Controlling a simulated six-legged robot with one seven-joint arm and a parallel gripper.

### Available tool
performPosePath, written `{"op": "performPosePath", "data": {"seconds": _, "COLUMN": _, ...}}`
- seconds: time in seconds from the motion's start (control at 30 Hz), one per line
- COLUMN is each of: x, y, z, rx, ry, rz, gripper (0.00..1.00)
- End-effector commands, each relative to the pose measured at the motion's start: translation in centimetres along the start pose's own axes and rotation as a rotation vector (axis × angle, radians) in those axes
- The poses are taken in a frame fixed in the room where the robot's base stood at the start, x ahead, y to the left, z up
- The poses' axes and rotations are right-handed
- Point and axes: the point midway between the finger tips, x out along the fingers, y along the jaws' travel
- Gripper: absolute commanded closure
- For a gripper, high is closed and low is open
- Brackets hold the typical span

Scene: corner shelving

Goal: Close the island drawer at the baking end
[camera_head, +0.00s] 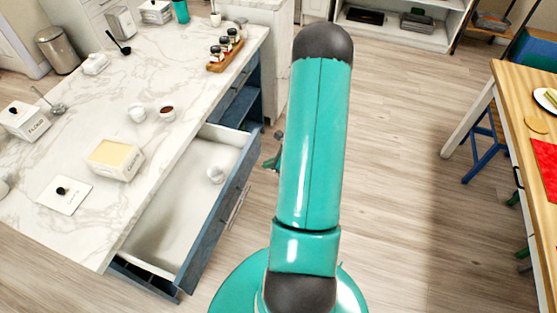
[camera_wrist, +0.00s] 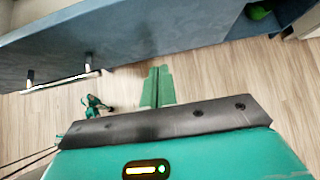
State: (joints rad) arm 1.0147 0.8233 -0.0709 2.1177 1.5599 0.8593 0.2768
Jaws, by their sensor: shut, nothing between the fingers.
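The island drawer (camera_head: 165,235) stands pulled out from under the marble-topped island (camera_head: 75,205). It has a blue front, a pale inside and a metal bar handle (camera_head: 238,207). A small white round item (camera_head: 215,175) lies in it. In the wrist view the blue drawer front (camera_wrist: 150,38) spans the top, with its handle (camera_wrist: 60,82) at the left. My gripper (camera_wrist: 157,72) is shut and empty, its green fingertips pointing at the front, to the right of the handle. Whether they touch the front I cannot tell. In the head view my arm hides most of the gripper.
An open blue compartment (camera_head: 238,105) lies beyond the drawer. The island top holds a flour box (camera_head: 27,122), an open container (camera_head: 115,158) and a wooden tray of jars (camera_head: 225,50). A wooden table (camera_head: 510,95) and blue stool (camera_head: 484,150) stand right. Floor between is clear.

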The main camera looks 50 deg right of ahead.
Motion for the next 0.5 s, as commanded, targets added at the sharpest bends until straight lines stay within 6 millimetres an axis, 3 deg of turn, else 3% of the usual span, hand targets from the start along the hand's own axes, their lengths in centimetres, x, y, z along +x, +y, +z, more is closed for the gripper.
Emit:
{"op": "performPosePath", "data": {"seconds": 0.03, "x": 1.1, "y": 0.1, "z": 0.0, "rx": -0.001, "ry": 0.0, "rz": 0.004, "gripper": 1.0}}
{"op": "performPosePath", "data": {"seconds": 0.2, "x": 3.1, "y": 0.0, "z": 1.9, "rx": -0.005, "ry": -0.001, "rz": 0.003, "gripper": 1.0}}
{"op": "performPosePath", "data": {"seconds": 0.5, "x": 4.0, "y": 0.0, "z": 2.8, "rx": -0.004, "ry": 0.0, "rz": 0.002, "gripper": 1.0}}
